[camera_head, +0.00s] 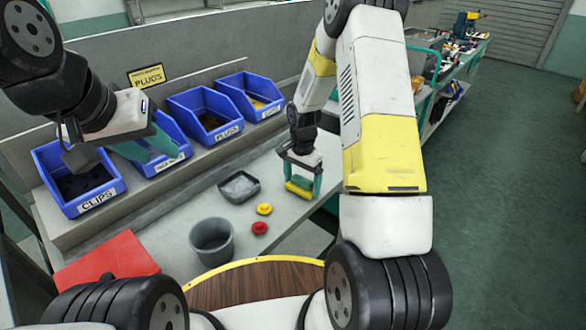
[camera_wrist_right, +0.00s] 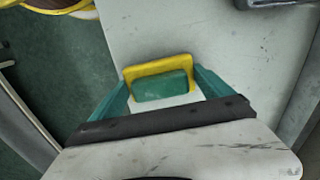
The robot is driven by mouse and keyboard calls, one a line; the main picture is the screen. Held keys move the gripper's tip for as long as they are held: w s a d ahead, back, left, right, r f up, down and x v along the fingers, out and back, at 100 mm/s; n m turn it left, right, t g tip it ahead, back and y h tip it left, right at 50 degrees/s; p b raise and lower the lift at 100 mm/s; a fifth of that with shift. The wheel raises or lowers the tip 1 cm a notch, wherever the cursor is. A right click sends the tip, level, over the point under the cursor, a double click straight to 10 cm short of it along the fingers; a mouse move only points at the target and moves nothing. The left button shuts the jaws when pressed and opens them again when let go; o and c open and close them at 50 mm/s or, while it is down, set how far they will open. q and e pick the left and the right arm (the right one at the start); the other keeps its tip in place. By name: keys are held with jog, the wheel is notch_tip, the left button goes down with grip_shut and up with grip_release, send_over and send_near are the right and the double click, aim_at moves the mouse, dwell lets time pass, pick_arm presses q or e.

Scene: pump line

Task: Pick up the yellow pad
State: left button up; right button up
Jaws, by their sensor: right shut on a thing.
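The yellow pad (camera_head: 299,187) is between the teal fingers of my right gripper (camera_head: 301,182), above or on the grey bench near its right edge. I cannot tell whether it touches the bench. In the right wrist view, the pad (camera_wrist_right: 157,66) shows a yellow edge beside a green block-like face, and the fingers of my right gripper (camera_wrist_right: 162,92) close on its two sides. My left gripper (camera_head: 152,148) hangs over the blue bins at the left; its finger gap is not clear.
Blue bins line the back, including a clips bin (camera_head: 97,198). A grey tray (camera_head: 239,187), a grey cup (camera_head: 212,241), a yellow knob (camera_head: 264,209) and a red knob (camera_head: 260,228) stand on the bench. A red sheet (camera_head: 110,262) lies front left.

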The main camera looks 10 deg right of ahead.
aim_at(301, 180)
jog(key=shift+r, duration=0.55)
jog(key=shift+s+a+r, duration=0.15)
jog(key=shift+r, duration=0.4)
jog(key=shift+s+a+r, duration=0.1)
jog(key=shift+s+r, duration=0.05)
jog(key=shift+r, duration=0.35)
jog(key=s+a, duration=0.2)
jog(key=s, duration=0.2)
jog(key=s+a, duration=0.3)
jog(key=s, duration=0.1)
jog(key=s+a+r, duration=0.1)
jog(key=s+a, duration=0.2)
jog(key=s, duration=0.1)
jog(key=shift+s+a+r, duration=0.1)
jog(key=shift+s+a, duration=0.15)
jog(key=shift+s, duration=0.1)
jog(key=o, duration=0.9)
jog(key=shift+c, duration=0.2)
jog(key=c, duration=0.7)
jog(key=shift+o, duration=0.2)
